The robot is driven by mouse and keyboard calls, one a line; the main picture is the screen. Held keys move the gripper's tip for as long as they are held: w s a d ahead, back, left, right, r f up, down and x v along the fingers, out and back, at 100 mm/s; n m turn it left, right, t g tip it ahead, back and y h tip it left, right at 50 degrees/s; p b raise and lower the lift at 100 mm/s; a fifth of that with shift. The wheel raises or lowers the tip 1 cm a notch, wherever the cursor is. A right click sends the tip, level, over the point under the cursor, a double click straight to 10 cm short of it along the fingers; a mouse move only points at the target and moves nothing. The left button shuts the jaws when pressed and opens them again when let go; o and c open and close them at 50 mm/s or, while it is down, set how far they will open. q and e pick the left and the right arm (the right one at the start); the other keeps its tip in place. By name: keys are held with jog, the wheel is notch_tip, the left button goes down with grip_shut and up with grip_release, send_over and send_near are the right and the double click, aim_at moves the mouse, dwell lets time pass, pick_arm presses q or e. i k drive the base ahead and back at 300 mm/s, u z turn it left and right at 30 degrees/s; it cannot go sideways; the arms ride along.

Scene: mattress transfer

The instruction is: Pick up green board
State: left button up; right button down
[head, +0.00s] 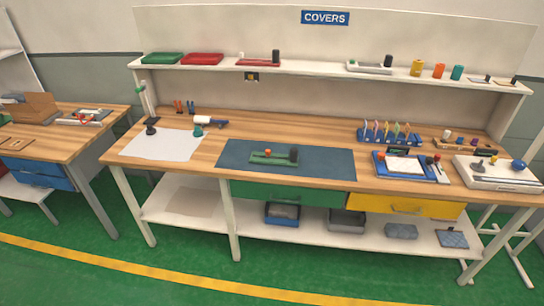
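A small green board (268,160) lies on the dark blue-grey mat (330,160) in the middle of the workbench. An orange knob and a dark cylinder stand on it. A flat green piece (162,58) also lies at the left end of the upper shelf, beside a similar red piece (202,59). Neither of my grippers shows in the head view, and nothing here shows being held.
The workbench (222,128) holds a white sheet (160,145) at left and a blue tray (408,177) at right. Green (290,195) and yellow drawers (395,206) sit under its front edge. Another table (60,138) stands left. Green floor is clear in front.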

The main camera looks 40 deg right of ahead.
aim_at(291, 161)
jog(key=z, duration=1)
jog(key=i, duration=2)
jog(key=z, duration=0.4)
jog(key=k, duration=0.35)
jog(key=z, duration=0.1)
